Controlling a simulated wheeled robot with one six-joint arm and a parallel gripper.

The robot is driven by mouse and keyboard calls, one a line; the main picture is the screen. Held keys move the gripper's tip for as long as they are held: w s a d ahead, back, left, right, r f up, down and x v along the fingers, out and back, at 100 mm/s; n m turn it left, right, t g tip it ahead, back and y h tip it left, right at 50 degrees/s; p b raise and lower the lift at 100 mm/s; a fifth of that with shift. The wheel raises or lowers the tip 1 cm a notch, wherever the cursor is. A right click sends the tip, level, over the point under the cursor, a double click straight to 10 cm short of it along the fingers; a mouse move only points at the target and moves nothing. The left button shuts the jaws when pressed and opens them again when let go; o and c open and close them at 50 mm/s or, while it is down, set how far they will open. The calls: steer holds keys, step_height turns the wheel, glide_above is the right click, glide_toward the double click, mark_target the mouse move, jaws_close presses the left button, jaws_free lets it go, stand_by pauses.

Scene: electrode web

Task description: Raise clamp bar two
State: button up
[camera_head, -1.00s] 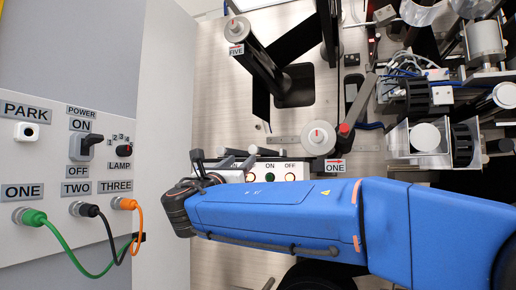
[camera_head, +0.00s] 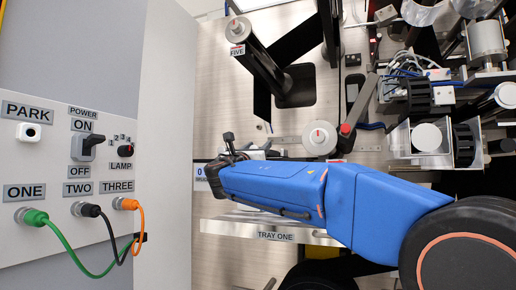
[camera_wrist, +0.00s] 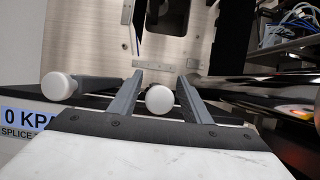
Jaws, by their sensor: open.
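In the wrist view, a handle with a round white knob (camera_wrist: 159,99) sits between the two grey fingers of my gripper (camera_wrist: 159,74). The fingers are spread, with a gap on each side of the knob. A second handle with a white knob (camera_wrist: 56,85) lies to the left, outside the fingers. These look like clamp bar handles, but no number on them shows, so I cannot tell which is bar two. In the head view, my gripper is at the far end of my blue arm, near the pressure display (camera_head: 202,173); the arm hides most of the handles.
A tray labelled TRAY ONE (camera_head: 275,236) lies below my arm. Post FIVE (camera_head: 237,31) rises at the back. The socket panel (camera_head: 60,200) with green, black and orange cables is at left.

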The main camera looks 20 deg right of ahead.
steer(key=shift+w+d, duration=0.1)
steer(key=shift+w, duration=0.05)
jaws_close()
steer(key=shift+r, duration=0.1)
